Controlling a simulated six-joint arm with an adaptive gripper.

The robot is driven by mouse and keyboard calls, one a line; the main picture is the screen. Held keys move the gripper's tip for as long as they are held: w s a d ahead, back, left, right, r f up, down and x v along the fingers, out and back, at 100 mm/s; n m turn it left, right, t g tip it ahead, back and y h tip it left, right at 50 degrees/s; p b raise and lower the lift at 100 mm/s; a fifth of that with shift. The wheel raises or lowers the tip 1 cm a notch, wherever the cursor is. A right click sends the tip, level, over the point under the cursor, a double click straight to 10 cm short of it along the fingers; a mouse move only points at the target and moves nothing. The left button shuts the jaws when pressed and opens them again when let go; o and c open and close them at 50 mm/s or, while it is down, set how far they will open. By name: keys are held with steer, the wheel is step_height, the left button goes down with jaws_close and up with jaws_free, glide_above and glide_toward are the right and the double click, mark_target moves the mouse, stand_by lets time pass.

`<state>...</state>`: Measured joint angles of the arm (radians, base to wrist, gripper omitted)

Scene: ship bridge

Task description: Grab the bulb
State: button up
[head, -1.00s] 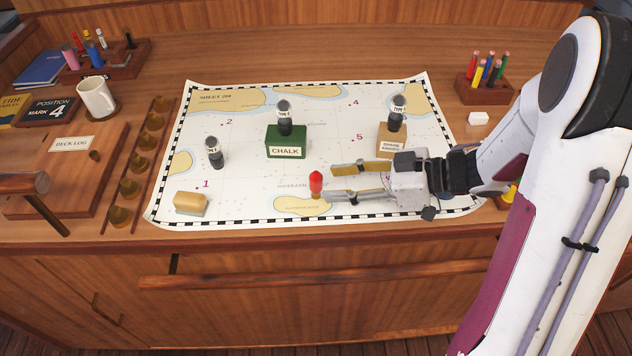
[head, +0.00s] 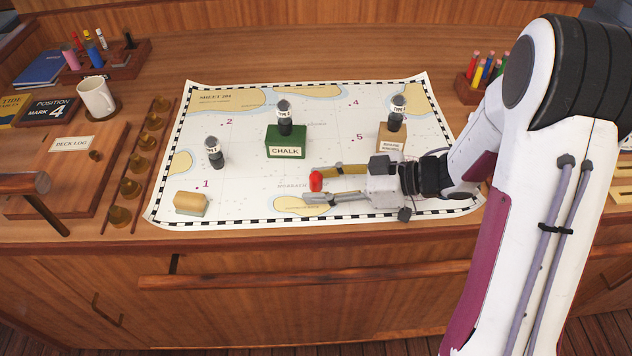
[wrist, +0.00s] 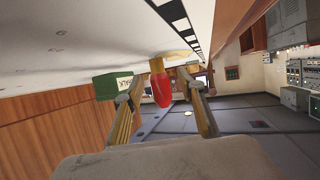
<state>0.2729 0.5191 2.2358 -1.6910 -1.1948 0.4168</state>
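The bulb (head: 316,181) is red, with a brass-coloured base that shows in the wrist view, where the red part (wrist: 161,90) appears between my fingers. It stands on the chart near its front middle. My gripper (head: 308,187) reaches in from the right, low over the chart, with one finger behind the bulb and one in front. In the wrist view, my gripper (wrist: 163,87) is open, with a gap on both sides of the bulb.
A green CHALK box (head: 286,142) and a tan box (head: 391,138) each bear a dark labelled piece. Another labelled piece (head: 215,153) and a yellow-topped block (head: 191,203) are on the chart (head: 250,185). The chart left of my gripper is mostly clear.

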steer(key=shift+w+a+f, duration=0.15)
steer(key=shift+a+f, duration=0.05)
steer(key=shift+a, duration=0.2)
steer(key=c, duration=0.9)
